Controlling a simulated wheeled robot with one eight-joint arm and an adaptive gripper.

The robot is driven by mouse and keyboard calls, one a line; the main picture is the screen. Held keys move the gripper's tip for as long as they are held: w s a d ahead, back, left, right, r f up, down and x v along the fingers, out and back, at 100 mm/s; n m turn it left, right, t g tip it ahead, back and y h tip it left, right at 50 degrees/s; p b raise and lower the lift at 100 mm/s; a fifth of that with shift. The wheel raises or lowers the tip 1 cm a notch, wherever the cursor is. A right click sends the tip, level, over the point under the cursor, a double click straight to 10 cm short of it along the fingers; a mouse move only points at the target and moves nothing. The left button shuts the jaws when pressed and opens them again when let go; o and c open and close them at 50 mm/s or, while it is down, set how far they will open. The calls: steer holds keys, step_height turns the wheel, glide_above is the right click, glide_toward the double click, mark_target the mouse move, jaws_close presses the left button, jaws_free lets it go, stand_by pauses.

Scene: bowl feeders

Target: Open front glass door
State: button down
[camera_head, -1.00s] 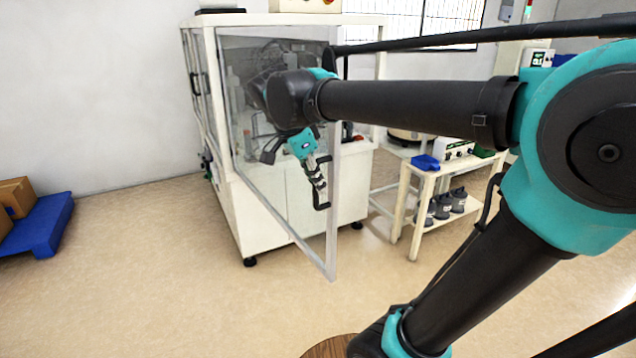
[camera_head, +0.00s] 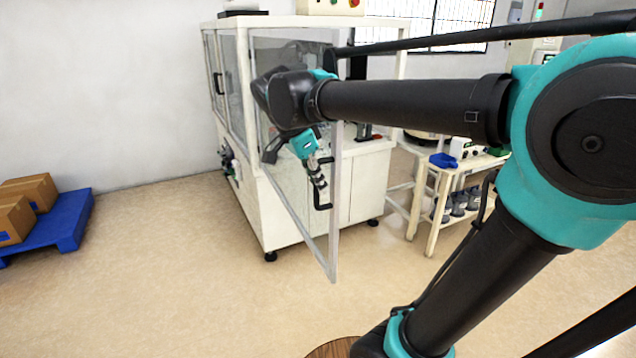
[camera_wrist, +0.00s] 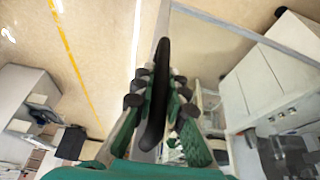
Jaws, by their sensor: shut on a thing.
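The front glass door (camera_head: 333,232) is a clear pane in a pale frame, hinged on the white machine cabinet (camera_head: 262,205). It stands swung well out from the cabinet front. My gripper (camera_head: 320,182) is at the door's free edge, shut on the black door handle (camera_head: 324,200). In the wrist view the handle (camera_wrist: 156,100) runs between the two fingers of my gripper (camera_wrist: 156,95), beside the door frame. My arm hides the upper part of the door in the head view.
A cream cart (camera_head: 430,195) with a blue bin (camera_head: 443,160) stands right of the cabinet. A blue pallet (camera_head: 70,225) with cardboard boxes (camera_head: 38,190) lies at the far left. The floor left of the door is clear.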

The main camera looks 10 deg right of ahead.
steer(key=c, duration=1.5)
jaws_free()
steer(key=shift+c, duration=0.2)
steer(key=v, duration=1.2)
steer(key=shift+s, duration=0.1)
